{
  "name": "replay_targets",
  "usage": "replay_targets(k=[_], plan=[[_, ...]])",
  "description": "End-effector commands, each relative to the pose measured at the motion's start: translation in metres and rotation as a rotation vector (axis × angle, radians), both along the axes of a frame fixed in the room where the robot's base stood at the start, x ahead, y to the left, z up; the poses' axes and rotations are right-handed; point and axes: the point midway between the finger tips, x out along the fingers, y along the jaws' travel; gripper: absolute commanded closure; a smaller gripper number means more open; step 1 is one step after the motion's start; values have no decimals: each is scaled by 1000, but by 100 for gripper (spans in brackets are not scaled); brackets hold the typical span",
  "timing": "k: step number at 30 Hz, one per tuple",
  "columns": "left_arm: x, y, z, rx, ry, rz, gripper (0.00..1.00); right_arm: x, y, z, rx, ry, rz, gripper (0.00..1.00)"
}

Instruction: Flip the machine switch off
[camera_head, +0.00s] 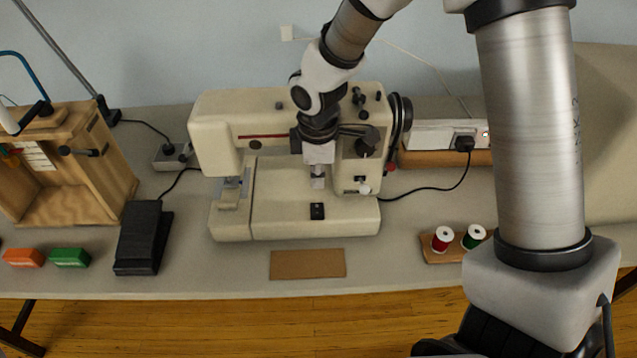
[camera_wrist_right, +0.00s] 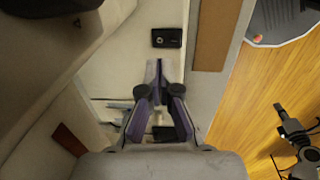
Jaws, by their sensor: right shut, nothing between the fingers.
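The cream sewing machine (camera_head: 280,195) stands on the grey table in the head view. Its small black switch (camera_head: 317,211) sits on the front of the machine's base; in the right wrist view the switch (camera_wrist_right: 166,38) lies just beyond my fingertips. I cannot tell which way its rocker is tilted. My right gripper (camera_head: 318,182) points down in front of the machine's upper body, just above the switch in the picture. In the right wrist view its fingers (camera_wrist_right: 157,66) are shut with nothing between them, and they look apart from the switch. My left gripper is out of view.
A brown card (camera_head: 307,264) lies in front of the machine. A black foot pedal (camera_head: 144,238) and a wooden box (camera_head: 75,165) stand left. Red (camera_head: 442,239) and green spools (camera_head: 473,236) stand right. A power strip (camera_head: 432,134) is behind, with a cable running to the machine.

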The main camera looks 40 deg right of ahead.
Motion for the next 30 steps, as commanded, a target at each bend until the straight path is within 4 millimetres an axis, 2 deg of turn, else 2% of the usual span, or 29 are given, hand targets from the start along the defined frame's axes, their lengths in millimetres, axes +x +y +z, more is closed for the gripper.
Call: replay_targets(k=[3, 6, 10, 14, 30], plan=[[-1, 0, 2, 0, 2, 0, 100, 3, -2, 29, 0, -4, 0, 100], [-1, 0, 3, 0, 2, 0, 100, 5, -3, 49, 1, -3, 0, 100], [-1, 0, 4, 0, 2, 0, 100, 7, -4, 65, 0, 0, -1, 100], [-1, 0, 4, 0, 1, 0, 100, 7, -5, 70, 1, 3, 0, 100], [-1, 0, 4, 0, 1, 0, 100, 7, -5, 70, 0, 2, 0, 100]])
